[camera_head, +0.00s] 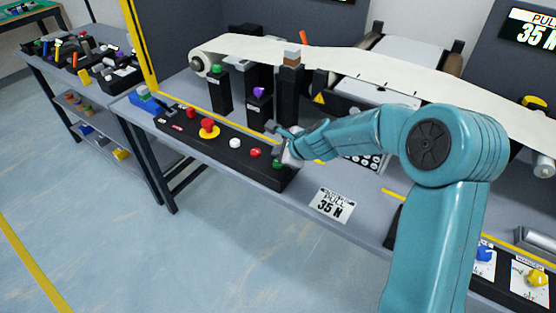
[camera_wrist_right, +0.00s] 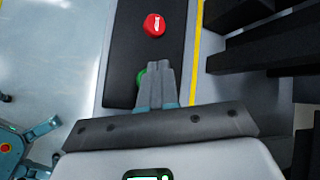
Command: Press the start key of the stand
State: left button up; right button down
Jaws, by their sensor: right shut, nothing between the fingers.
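A long black control box (camera_head: 220,143) lies along the table's front edge. A green key (camera_head: 278,163) sits at its right end, and it also shows in the wrist view (camera_wrist_right: 141,77), partly hidden by my fingers. A red key (camera_head: 255,153) is beside it, also in the wrist view (camera_wrist_right: 154,25). My right gripper (camera_head: 276,134) is shut and empty over the right end of the box. Its fingertips (camera_wrist_right: 164,65) overlap the green key's edge in the wrist view; I cannot tell whether they touch it. My left gripper is not in view.
A white key (camera_head: 235,142) and a red mushroom button on a yellow base (camera_head: 209,128) are farther left on the box. A "PULL 35 N" card (camera_head: 332,204) lies to the right.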

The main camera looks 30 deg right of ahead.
jog(key=shift+r+p, duration=2.15)
jog(key=shift+r, duration=0.25)
jog(key=shift+f, duration=0.1)
